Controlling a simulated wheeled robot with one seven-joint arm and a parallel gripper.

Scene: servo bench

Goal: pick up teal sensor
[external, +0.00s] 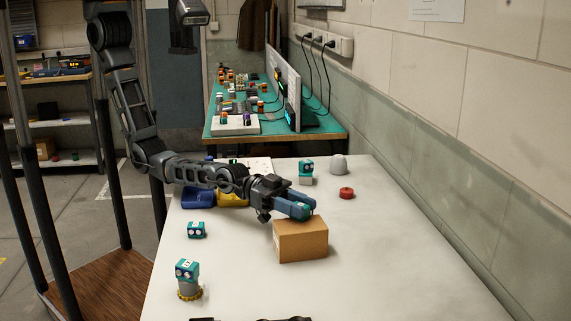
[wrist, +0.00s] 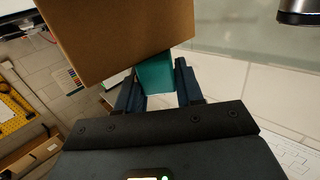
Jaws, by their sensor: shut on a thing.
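My gripper (external: 299,208) is shut on a teal sensor (external: 305,208), just over the top of a brown cardboard box (external: 302,242). In the wrist view the teal sensor (wrist: 156,74) sits between the two dark blue fingers (wrist: 158,88), with the box (wrist: 120,38) covering part of it. I cannot tell whether the sensor touches the box. Other teal sensor-like blocks with white round faces stand on the table: one alone at left (external: 197,230), one on a grey round base with a yellow rim (external: 186,270), and one on a whitish block at the back (external: 306,168).
A red round part (external: 347,193) and a grey dome (external: 339,165) are at the back right. Blue (external: 197,198) and yellow (external: 232,200) bins sit at the back left under my arm. The table's right front (external: 410,265) is clear. A wall runs along the right.

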